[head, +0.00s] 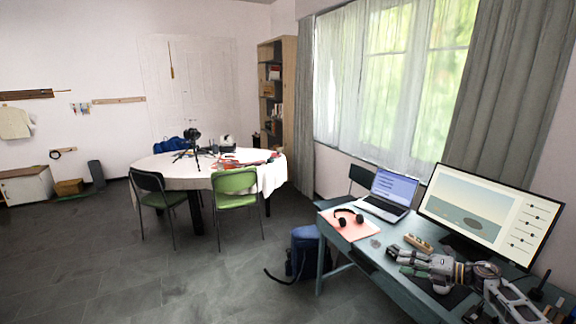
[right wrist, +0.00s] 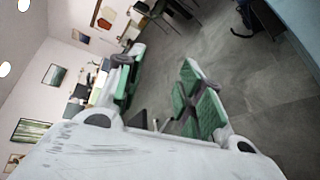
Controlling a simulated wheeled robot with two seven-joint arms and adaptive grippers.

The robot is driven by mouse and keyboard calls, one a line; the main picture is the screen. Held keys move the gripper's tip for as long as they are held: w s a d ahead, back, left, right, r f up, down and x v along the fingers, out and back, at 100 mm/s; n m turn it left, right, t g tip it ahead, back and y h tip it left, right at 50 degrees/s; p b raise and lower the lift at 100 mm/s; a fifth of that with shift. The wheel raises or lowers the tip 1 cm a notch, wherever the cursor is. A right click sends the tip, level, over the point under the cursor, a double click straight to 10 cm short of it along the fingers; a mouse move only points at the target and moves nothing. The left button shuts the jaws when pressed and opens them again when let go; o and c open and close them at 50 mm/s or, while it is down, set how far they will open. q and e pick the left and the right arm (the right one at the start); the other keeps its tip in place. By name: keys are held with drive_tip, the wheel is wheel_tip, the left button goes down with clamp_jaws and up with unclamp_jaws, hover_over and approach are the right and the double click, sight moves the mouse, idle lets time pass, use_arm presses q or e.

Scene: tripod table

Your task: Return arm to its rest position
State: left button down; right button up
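My right arm comes in at the lower right of the head view. Its gripper (head: 404,262) is in front of the desk's monitor, seen over the desk top; I cannot tell its height above it. In the right wrist view the two green-padded fingers of this gripper (right wrist: 163,62) stand apart with nothing between them. My left arm and gripper are not in view. A black tripod with a camera (head: 192,140) stands on the round white-clothed table (head: 170,178) at the back.
The blue-grey desk (head: 345,235) holds a laptop (head: 390,192), a monitor (head: 488,215) and headphones (head: 347,217). A blue backpack (head: 303,250) is on the floor beside it. A green chair (head: 235,182) and a dark chair (head: 155,190) stand at the table. The grey floor at left is clear.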

drive_tip(key=s+a+f+m+h, duration=0.1)
drive_tip(key=s+f+m+h, duration=0.2)
drive_tip(key=s+f+m, duration=0.75)
drive_tip(key=s+f+m+t+h, duration=0.1)
drive_tip(key=s+f+m+h, duration=0.15)
drive_tip(key=f, duration=1.55)
drive_tip(key=s+a+f+m+h, duration=0.1)
drive_tip(key=s+f+m+h, duration=0.45)
drive_tip(key=f, duration=0.85)
drive_tip(key=s+a+f+m+g, duration=0.25)
drive_tip(key=s+f, duration=0.45)
drive_tip(key=s, duration=0.4)
drive_tip(key=s+a+f+m+g, duration=0.2)
drive_tip(key=s+f+m, duration=0.2)
drive_tip(key=s+f, duration=0.45)
drive_tip(key=s+a+f+m+g, duration=0.2)
drive_tip(key=s+a, duration=0.2)
drive_tip(key=s, duration=0.8)
drive_tip(key=s+a+f+m+g, duration=0.2)
drive_tip(key=s+a+g, duration=0.1)
drive_tip(key=s, duration=0.9)
drive_tip(key=shift+s+a+f, duration=0.25)
drive_tip(key=shift+s+a, duration=0.1)
drive_tip(key=shift+a, duration=0.2)
